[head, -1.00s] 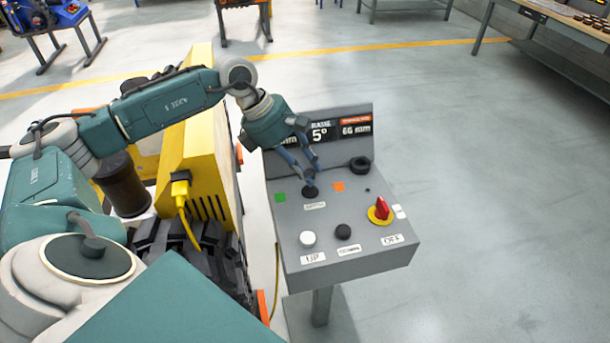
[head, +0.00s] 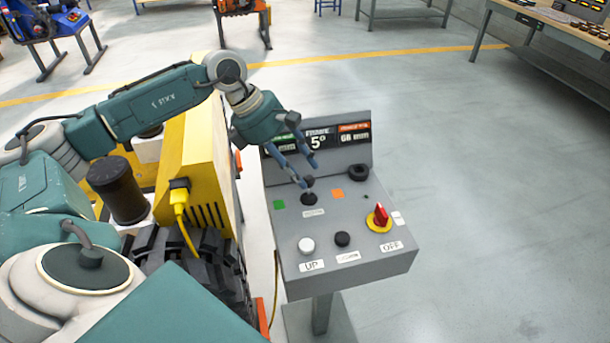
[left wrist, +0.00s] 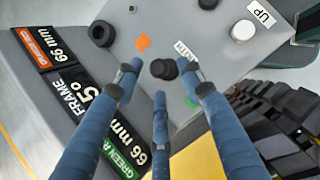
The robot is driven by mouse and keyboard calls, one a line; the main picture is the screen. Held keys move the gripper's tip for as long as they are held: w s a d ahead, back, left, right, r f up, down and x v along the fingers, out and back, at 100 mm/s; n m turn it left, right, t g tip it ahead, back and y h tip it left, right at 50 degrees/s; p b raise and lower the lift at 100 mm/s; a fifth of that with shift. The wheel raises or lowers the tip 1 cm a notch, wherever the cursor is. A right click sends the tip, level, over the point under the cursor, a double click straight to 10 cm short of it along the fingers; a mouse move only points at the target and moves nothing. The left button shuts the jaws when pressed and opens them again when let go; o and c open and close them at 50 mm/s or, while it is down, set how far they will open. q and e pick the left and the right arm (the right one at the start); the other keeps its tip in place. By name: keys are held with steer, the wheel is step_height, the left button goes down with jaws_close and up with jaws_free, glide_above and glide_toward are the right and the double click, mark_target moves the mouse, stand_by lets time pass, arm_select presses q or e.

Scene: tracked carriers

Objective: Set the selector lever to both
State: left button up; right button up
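The selector lever (head: 308,182) is a short black-knobbed lever on the grey control box (head: 385,255), between a green square (head: 279,204) and an orange square (head: 337,193). A small white label lies in front of it. The lever looks about centred between the squares; any slight tilt is hard to tell. My left gripper (head: 309,172) is just above and beside the knob, fingers spread. In the left wrist view the black knob (left wrist: 163,69) shows between the open fingertips (left wrist: 160,75), with no clear grip. My right gripper is out of view.
The box also carries a white button (head: 306,245), a black button (head: 342,239), a red switch on a yellow disc (head: 380,218) and a black round knob (head: 358,169). A display panel (head: 318,140) rises behind. A yellow tracked machine (head: 190,150) stands close left. Floor at right is clear.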

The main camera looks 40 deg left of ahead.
arm_select(q)
steer(key=v, duration=0.8)
steer(key=shift+s+r, duration=0.2)
steer(key=shift+r, duration=0.2)
